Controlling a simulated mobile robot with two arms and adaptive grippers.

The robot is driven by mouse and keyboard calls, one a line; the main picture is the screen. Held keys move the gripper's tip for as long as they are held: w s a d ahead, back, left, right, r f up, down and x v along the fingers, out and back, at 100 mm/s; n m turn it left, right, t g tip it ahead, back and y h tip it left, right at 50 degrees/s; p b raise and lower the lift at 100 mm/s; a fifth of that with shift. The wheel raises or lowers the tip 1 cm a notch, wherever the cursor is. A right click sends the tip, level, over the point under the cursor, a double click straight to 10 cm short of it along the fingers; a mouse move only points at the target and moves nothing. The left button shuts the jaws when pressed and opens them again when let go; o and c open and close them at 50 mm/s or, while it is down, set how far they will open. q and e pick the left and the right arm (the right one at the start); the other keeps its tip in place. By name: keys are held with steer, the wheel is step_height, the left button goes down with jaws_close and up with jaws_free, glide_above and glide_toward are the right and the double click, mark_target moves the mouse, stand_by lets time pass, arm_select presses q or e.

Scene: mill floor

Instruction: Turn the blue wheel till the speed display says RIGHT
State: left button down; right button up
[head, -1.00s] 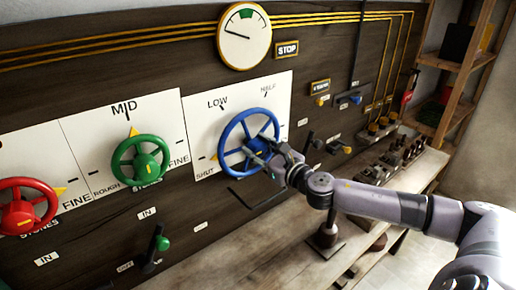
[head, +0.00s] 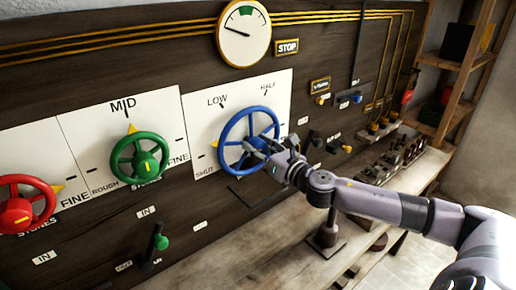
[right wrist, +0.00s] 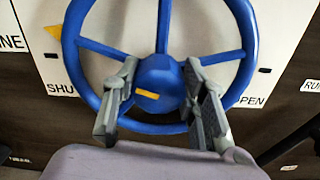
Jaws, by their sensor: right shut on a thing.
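The blue wheel (head: 222,140) is mounted on a white panel marked SHUT, LOW and HALF. It fills the right wrist view (right wrist: 250,35), with a yellow mark on its hub. My right gripper (head: 262,150) is shut on the blue wheel at its hub side; in the right wrist view its two fingers (right wrist: 160,105) stand on either side of the hub. A round gauge (head: 243,35) with a green band at its top has its needle pointing left, outside the band. The plate beside it (head: 287,47) reads STOP. My left gripper is not in view.
A green wheel (head: 121,158) and a red wheel (head: 14,190) are on panels to the left. A wooden bench (head: 225,262) runs under the board, with small levers and a shelf (head: 455,112) at right.

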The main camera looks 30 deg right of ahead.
steer(key=m, duration=0.3)
steer(key=shift+f+m, duration=0.1)
steer(key=shift+m, duration=0.3)
steer(key=m, duration=0.4)
steer(key=shift+d+b, duration=0.1)
steer(key=shift+b, duration=0.2)
steer(key=shift+m, duration=0.3)
steer(key=o, duration=1.2)
steer(key=shift+c, duration=0.2)
steer(key=shift+s+d+f, duration=0.1)
steer(key=shift+s+f, duration=0.05)
steer(key=shift+s, duration=0.7)
steer(key=s, duration=1)
steer(key=shift+s+d, duration=0.15)
steer(key=shift+d, duration=0.25)
